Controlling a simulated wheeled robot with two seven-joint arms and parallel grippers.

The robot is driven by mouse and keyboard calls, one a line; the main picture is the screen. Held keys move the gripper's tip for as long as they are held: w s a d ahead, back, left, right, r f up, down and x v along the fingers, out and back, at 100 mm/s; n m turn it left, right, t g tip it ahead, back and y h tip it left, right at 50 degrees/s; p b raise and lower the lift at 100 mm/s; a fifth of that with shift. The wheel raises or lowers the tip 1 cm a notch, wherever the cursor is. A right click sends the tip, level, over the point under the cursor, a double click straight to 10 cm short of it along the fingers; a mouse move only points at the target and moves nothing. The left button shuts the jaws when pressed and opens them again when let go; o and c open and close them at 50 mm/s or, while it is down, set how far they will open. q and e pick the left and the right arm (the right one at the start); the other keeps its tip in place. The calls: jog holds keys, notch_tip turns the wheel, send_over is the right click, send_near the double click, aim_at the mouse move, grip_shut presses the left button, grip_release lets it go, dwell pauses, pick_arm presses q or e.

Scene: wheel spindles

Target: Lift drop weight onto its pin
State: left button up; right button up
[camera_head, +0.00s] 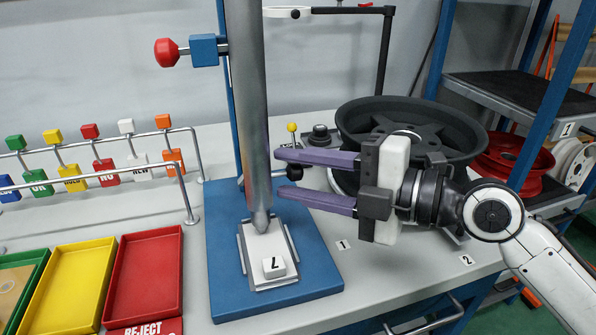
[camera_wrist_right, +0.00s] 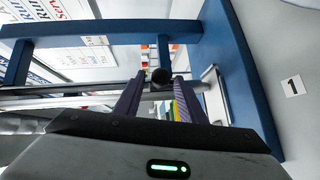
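A tall grey metal cylinder (camera_head: 247,100), which appears to be the drop-weight column, stands upright over a white plate (camera_head: 258,250) on a blue base (camera_head: 222,270). Its pointed lower end is at the plate. A pin with a red knob (camera_head: 167,52) passes into a blue block (camera_head: 203,50) at upper left. A black knob (camera_head: 294,171) is at the cylinder's right side and also shows in the right wrist view (camera_wrist_right: 161,75). My right gripper (camera_head: 281,174) is open, its purple fingers above and below this knob, apparently without gripping it. My left gripper is not in view.
A dark wheel (camera_head: 455,122) lies behind my right wrist. Yellow (camera_head: 70,285) and red (camera_head: 146,275) trays and a rail (camera_head: 189,175) with coloured tags are at left. A small numbered tile (camera_head: 274,267) lies on the plate. Shelves stand at right.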

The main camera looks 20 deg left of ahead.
grip_shut()
pick_arm(q)
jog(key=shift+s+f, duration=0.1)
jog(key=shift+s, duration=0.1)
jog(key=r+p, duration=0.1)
jog(key=p, duration=0.1)
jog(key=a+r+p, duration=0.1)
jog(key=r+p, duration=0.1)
jog(key=p, duration=0.1)
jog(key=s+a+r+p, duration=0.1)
jog(key=p, duration=0.1)
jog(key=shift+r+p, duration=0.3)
jog(key=shift+p, duration=0.05)
pick_arm(e)
notch_tip(320, 180, up, 21)
jog(key=shift+r, duration=0.15)
grip_release()
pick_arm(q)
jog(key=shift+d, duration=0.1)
